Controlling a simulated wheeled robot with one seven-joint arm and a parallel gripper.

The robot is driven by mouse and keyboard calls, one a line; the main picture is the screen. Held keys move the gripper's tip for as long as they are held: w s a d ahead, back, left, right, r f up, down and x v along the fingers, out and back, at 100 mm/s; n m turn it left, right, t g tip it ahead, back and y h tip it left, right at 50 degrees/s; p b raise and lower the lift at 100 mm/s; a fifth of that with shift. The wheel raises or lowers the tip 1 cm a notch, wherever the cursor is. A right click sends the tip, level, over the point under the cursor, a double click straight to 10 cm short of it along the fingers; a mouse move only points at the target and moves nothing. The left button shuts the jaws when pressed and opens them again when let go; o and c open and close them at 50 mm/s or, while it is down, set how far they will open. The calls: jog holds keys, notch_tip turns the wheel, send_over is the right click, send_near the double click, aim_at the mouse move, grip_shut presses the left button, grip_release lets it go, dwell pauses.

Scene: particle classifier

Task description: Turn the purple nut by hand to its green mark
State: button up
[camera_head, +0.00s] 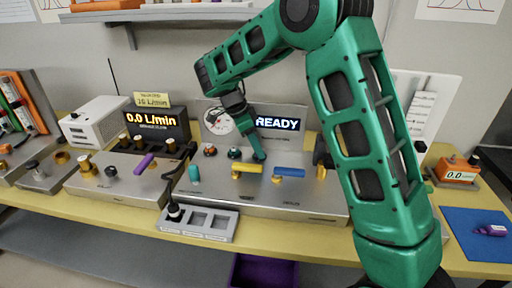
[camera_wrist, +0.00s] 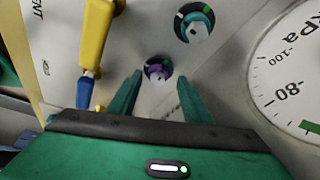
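The purple nut (camera_wrist: 157,71) sits in a dark round recess on the grey panel in the wrist view. Its face looks pale and its green mark is too small to make out surely. My gripper (camera_wrist: 159,78) is open, with one green finger on each side of the nut. The fingertips look apart from the nut; their height above the panel is hard to judge. In the head view my gripper (camera_head: 259,156) points down at the bench device below the READY display (camera_head: 278,123). The nut is not distinguishable there.
A teal knob (camera_wrist: 195,24) lies just beyond the nut. A yellow lever (camera_wrist: 95,35) and a blue lever (camera_wrist: 85,92) stand left of the fingers. A pressure gauge (camera_wrist: 290,75) is at right. A purple lever (camera_head: 144,163) is on the neighbouring device.

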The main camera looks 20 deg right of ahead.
jog(key=shift+s, duration=0.1)
jog(key=v, duration=1)
jog(key=shift+a+r, duration=0.2)
jog(key=shift+r, duration=0.1)
